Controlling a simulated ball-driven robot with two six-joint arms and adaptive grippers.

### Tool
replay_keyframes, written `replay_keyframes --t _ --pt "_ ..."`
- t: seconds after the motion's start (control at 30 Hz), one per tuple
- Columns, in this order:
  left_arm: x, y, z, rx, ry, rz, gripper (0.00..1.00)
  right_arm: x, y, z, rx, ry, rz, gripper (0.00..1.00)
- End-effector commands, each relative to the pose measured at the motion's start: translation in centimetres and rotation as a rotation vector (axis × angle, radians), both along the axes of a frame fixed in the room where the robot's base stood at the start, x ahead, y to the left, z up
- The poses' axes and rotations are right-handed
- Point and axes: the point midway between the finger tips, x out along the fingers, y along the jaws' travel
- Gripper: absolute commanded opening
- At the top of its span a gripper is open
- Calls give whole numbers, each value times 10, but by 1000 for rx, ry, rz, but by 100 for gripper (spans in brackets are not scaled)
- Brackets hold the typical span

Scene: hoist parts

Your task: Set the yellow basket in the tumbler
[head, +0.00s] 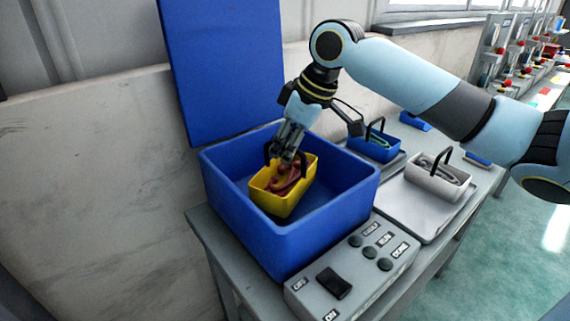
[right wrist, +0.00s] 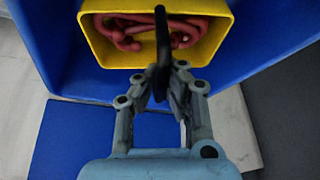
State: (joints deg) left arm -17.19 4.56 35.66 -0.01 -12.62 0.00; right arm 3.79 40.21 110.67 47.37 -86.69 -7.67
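The yellow basket (head: 283,190) with reddish hoist parts (head: 287,178) in it is inside the blue tumbler box (head: 310,232), whose lid (head: 225,65) stands open at the back. I cannot tell whether the basket touches the tumbler floor. My right gripper (head: 285,155) reaches down over the basket at its black handle. In the right wrist view the fingers (right wrist: 163,80) are closed around the black handle (right wrist: 161,45), with the yellow basket (right wrist: 92,42) beyond them. My left gripper is not in view.
A blue basket (head: 372,150) and a white basket (head: 432,182) with parts stand on trays to the right. A grey control panel (head: 345,275) with a switch and buttons sits in front of the tumbler. The table's edge is at the left.

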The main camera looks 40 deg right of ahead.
Motion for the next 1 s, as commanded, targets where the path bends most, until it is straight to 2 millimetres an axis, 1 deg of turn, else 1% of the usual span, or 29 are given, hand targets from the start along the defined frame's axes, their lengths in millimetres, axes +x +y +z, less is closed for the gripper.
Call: replay_keyframes --t 0.2,0.27,0.53,0.57,0.77,1.0 --pt "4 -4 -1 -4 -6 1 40 0 0 -29 1 0 -2 0" --pt "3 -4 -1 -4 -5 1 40 0 0 -32 1 -1 -1 0" --pt "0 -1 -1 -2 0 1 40 0 0 -33 0 -1 0 0" --pt "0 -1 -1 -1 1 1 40 0 0 -34 0 1 -1 2" --pt "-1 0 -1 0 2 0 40 0 0 -34 0 1 -1 28" --pt "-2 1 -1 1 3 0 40 0 0 -34 -1 1 -1 29"
